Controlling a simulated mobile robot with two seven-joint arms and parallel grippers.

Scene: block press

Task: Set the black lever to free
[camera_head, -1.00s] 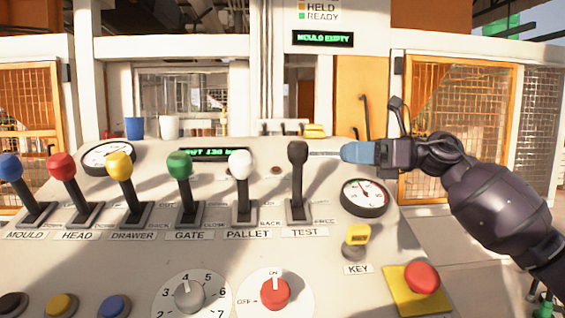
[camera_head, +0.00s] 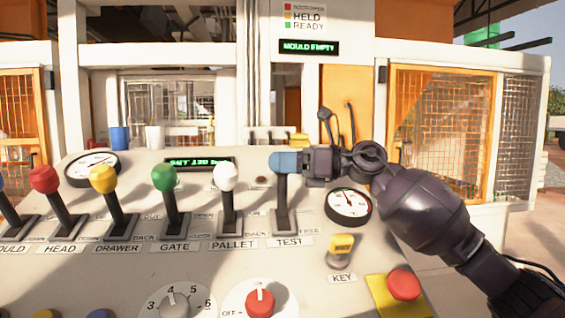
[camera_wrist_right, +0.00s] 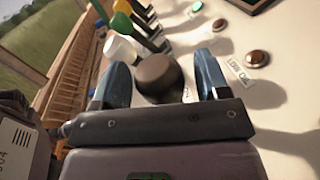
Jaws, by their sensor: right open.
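The black lever stands in the slot labelled TEST on the sloping control panel, and its shaft (camera_head: 282,200) shows below my right gripper (camera_head: 284,162) in the head view. The gripper's blue fingers hide the lever's knob there. In the right wrist view the dark round knob (camera_wrist_right: 159,76) sits between the two open blue fingers (camera_wrist_right: 160,82), with a gap visible on each side. The word FREE is printed at the right side of the slot. My left gripper is not in view.
The white-knobbed PALLET lever (camera_head: 227,178) stands just left of my gripper, with green (camera_head: 164,178), yellow and red levers further left. A gauge (camera_head: 348,203), a yellow key (camera_head: 342,245) and a red button (camera_head: 404,285) lie to the right and below.

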